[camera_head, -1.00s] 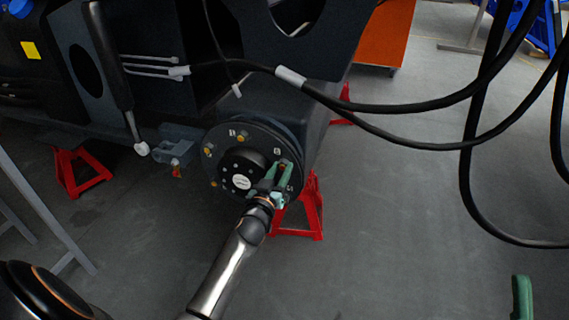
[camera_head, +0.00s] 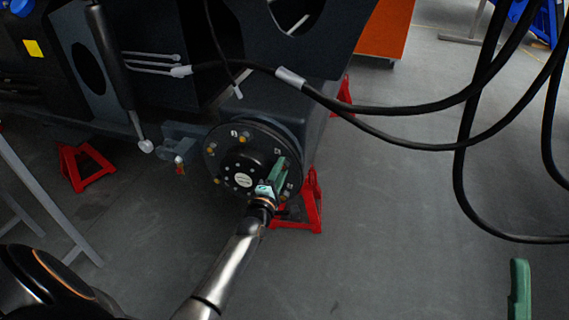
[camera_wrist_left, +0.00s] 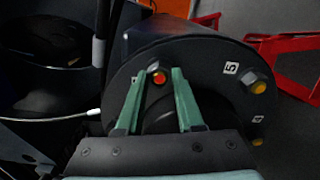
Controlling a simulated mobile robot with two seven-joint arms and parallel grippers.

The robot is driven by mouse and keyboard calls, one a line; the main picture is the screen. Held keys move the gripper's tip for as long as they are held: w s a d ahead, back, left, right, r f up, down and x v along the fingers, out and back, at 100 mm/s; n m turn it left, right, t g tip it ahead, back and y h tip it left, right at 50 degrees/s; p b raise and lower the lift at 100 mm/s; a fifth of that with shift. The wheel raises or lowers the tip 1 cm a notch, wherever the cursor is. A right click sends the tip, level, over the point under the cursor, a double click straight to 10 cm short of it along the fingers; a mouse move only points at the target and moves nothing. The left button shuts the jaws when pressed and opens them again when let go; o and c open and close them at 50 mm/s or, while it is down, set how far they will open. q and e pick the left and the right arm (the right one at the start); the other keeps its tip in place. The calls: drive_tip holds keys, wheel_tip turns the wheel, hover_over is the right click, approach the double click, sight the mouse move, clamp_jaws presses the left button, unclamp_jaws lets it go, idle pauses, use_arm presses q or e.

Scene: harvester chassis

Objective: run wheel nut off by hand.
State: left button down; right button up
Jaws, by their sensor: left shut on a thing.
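The dark round wheel hub (camera_head: 226,162) sits on the end of the axle in the head view, with numbered labels and several nuts on orange-tipped studs around its face. My left gripper (camera_head: 280,164) reaches it from below, at the right side of its face. In the left wrist view, the green fingers of my left gripper (camera_wrist_left: 160,76) are closed around a wheel nut (camera_wrist_left: 158,79) with an orange-red stud end between them. The fingers hide this nut in the head view. A green finger of my right gripper (camera_head: 520,288) shows at the lower right edge; its jaws cannot be judged.
Another nut (camera_wrist_left: 257,84) sits beside label 5 in the wrist view. Red stands (camera_head: 312,205) are under the chassis. Black cables (camera_head: 400,110) hang across the upper right. The grey floor (camera_head: 400,230) right of the hub is clear.

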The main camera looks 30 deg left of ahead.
use_arm(q)
drive_tip(key=shift+s+f, duration=0.1)
drive_tip(key=shift+f, duration=0.1)
drive_tip(key=shift+c, duration=2.3)
unclamp_jaws()
drive_tip(key=shift+r, duration=0.15)
drive_tip(key=shift+c, duration=1.1)
drive_tip(key=shift+r, duration=0.1)
drive_tip(key=m+p, duration=0.2)
drive_tip(key=m, duration=0.6)
drive_tip(key=s+m+p, duration=0.1)
drive_tip(key=m, duration=0.7)
drive_tip(key=s+m+p, duration=0.1)
drive_tip(key=m+p, duration=0.1)
drive_tip(key=m, duration=0.5)
drive_tip(key=shift+d+m+p, duration=0.25)
drive_tip(key=shift+m+p, duration=0.1)
drive_tip(key=shift+m, duration=0.05)
